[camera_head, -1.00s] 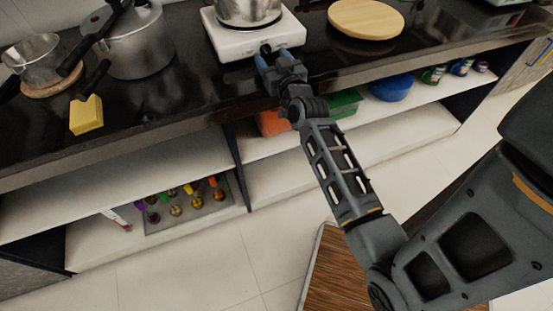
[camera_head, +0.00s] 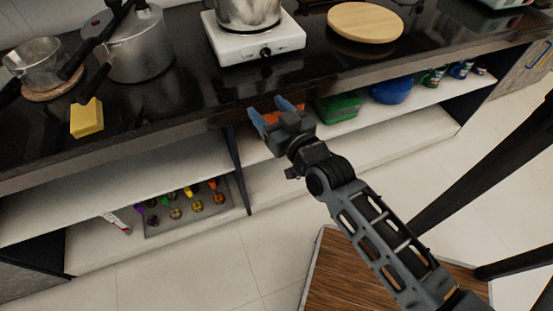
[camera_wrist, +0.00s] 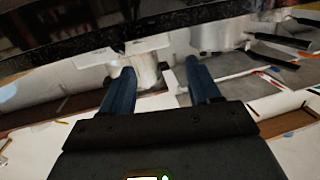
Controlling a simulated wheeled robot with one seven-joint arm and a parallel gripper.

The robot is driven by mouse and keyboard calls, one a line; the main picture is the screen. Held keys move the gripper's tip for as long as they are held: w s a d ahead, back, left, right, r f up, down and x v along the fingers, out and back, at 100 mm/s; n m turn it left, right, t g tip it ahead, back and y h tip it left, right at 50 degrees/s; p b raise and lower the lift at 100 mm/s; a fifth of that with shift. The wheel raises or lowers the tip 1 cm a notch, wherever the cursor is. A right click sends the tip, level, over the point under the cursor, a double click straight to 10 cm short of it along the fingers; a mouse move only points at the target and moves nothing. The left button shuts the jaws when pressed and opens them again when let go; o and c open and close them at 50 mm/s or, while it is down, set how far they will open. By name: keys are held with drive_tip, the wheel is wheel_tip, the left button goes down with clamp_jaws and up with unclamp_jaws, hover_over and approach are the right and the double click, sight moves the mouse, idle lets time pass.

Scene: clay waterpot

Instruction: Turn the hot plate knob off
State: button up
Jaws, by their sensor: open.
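The white hot plate (camera_head: 232,48) stands on the dark counter, with a metal pot (camera_head: 248,12) on it. Its black knob (camera_head: 265,52) is on the front face, in plain view in the head view. The knob's pointer is too small to read. My gripper (camera_head: 273,112) is open and empty. It is in front of the counter edge, below the hot plate and apart from the knob. In the wrist view my gripper (camera_wrist: 158,82) shows two blue fingers spread apart with nothing gripped between them.
A round wooden board (camera_head: 365,21) lies right of the hot plate. A yellow sponge-like block (camera_head: 87,118), a lidded pot (camera_head: 139,45) and a pan (camera_head: 38,62) are at left. Shelves (camera_head: 355,137) below hold a green box (camera_head: 338,107) and a blue bowl (camera_head: 391,90).

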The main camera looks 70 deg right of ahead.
drive_tip(key=s+a+r+n+t+y, duration=0.1)
drive_tip(key=s+a+y, duration=0.1)
drive_tip(key=a, duration=0.5)
drive_tip(key=s+a+r+n+y, duration=0.1)
drive_tip(key=s+a+n+y, duration=0.1)
drive_tip(key=s+a, duration=0.2)
drive_tip(key=shift+a+t+y+p, duration=0.3)
drive_tip(key=shift+a+t+p, duration=0.15)
drive_tip(key=shift+a, duration=0.9)
drive_tip(key=shift+c, duration=0.3)
